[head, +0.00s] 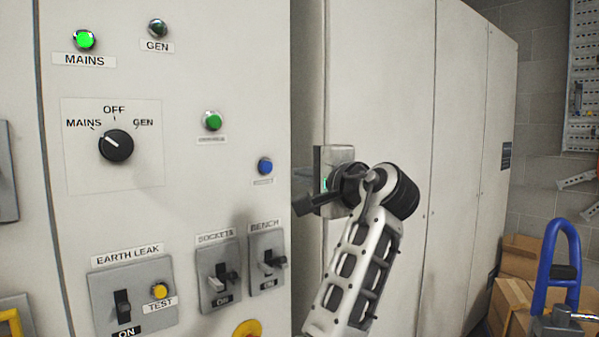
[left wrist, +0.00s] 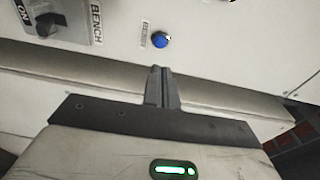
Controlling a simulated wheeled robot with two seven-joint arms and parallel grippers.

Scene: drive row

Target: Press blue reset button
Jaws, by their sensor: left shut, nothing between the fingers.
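The blue button (head: 265,166) sits on the white panel, right of the green button, with a small blurred label under it. In the left wrist view the blue button (left wrist: 160,40) shows just beyond the fingertips. My left gripper (head: 301,205) is to the right of the button and a little lower in the head view, pointing at the panel. Its fingers (left wrist: 157,68) are together and empty, with a visible gap between their tips and the button. The button is unobstructed in both views. My right gripper is not in view.
A green button (head: 212,121) is up and left of the blue one. The BENCH switch (head: 267,262) and SOCKETS switch (head: 219,277) are below it. A rotary selector (head: 116,146) is at the left. Cardboard boxes (head: 517,275) stand on the right.

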